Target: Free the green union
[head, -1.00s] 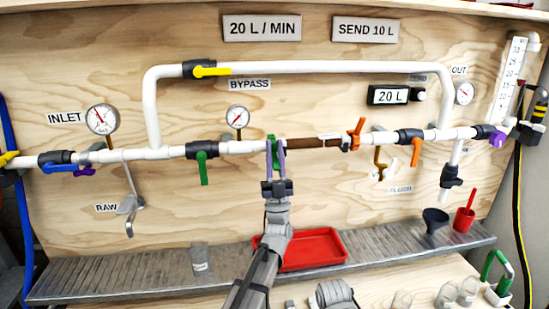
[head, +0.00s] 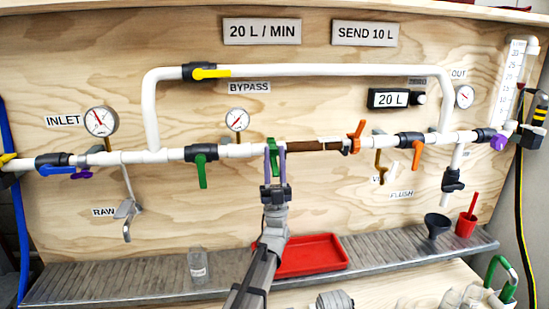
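The green union (head: 271,146) sits on the white pipe, at the left end of the brown filter section (head: 314,146). An orange winged union (head: 356,137) is at that section's right end. My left gripper (head: 275,150) reaches up from below, with its fingers at the green union, one on each side of its wing. The fingers stand a little apart and partly cover the union. I cannot tell whether they press on it. My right gripper is not in view.
A red tray (head: 308,256) lies on the grey ledge (head: 110,283) below the union, partly behind my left arm. A green-handled valve (head: 201,165) hangs left of the gripper.

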